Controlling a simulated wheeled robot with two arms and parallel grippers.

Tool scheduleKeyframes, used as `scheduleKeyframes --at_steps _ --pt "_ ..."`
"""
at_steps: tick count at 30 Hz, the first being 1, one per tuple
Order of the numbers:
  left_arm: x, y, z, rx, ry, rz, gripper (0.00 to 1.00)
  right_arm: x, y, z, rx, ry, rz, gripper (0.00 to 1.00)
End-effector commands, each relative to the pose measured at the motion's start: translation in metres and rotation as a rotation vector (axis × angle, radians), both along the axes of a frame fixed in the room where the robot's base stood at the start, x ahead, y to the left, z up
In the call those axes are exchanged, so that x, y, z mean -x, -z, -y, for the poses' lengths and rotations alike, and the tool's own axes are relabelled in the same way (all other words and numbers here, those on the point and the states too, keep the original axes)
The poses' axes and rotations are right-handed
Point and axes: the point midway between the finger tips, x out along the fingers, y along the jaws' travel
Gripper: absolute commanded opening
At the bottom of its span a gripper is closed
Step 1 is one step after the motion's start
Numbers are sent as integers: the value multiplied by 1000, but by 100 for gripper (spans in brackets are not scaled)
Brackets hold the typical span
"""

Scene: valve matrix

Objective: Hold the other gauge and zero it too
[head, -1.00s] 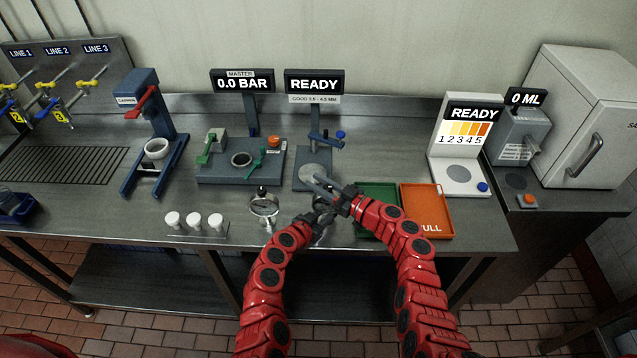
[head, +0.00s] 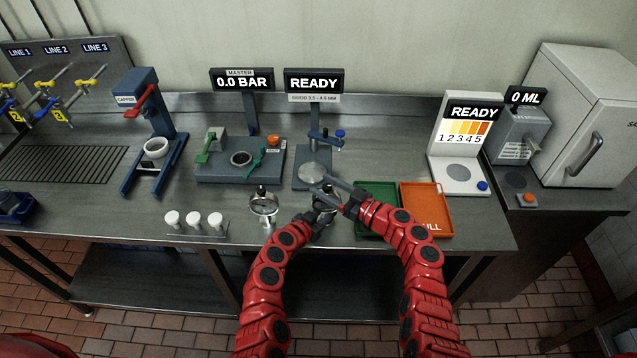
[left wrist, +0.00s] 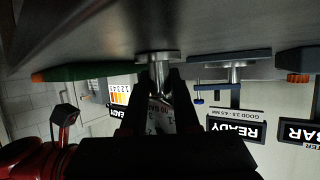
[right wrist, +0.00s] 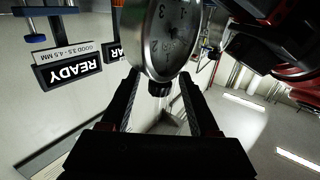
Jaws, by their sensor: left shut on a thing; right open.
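A round gauge (head: 264,205) with a dark knob on top stands on the bench, left of my arms. The other gauge is between my grippers in the head view, partly hidden by them. My left gripper (left wrist: 160,82) is shut on its metal stem (left wrist: 158,64), seen upside down in the left wrist view. The right wrist view shows this gauge's numbered dial (right wrist: 171,35) close up, with its dark knob (right wrist: 158,89) between the open fingers of my right gripper (right wrist: 160,78). A gap shows on both sides of the knob. The needle reading is unclear.
The master station (head: 215,176) reads 0.0 BAR behind the free gauge. A READY station with a round plate (head: 311,173) stands just behind my grippers. A green tray (head: 366,225) and an orange tray (head: 440,193) lie to the right. Small white-topped items (head: 194,219) are front left.

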Motion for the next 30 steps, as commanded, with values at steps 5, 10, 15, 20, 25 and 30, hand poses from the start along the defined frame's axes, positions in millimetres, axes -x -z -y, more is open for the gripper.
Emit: scheduleKeyframes --at_steps 5,10,15,20,25,30 --pt "0 -1 0 1 0 1 0 24 2 35 0 5 -1 62" --pt "0 -1 0 1 -1 2 0 42 2 62 0 3 -4 62" --pt "0 -1 0 0 -1 1 0 51 2 75 0 2 -4 62" --pt "0 -1 0 1 0 1 0 53 2 77 -1 0 -3 62" --pt "0 -1 0 0 -1 1 0 53 2 76 -1 0 -3 62" --pt "0 -1 0 1 -1 2 0 53 2 76 -1 0 -3 62"
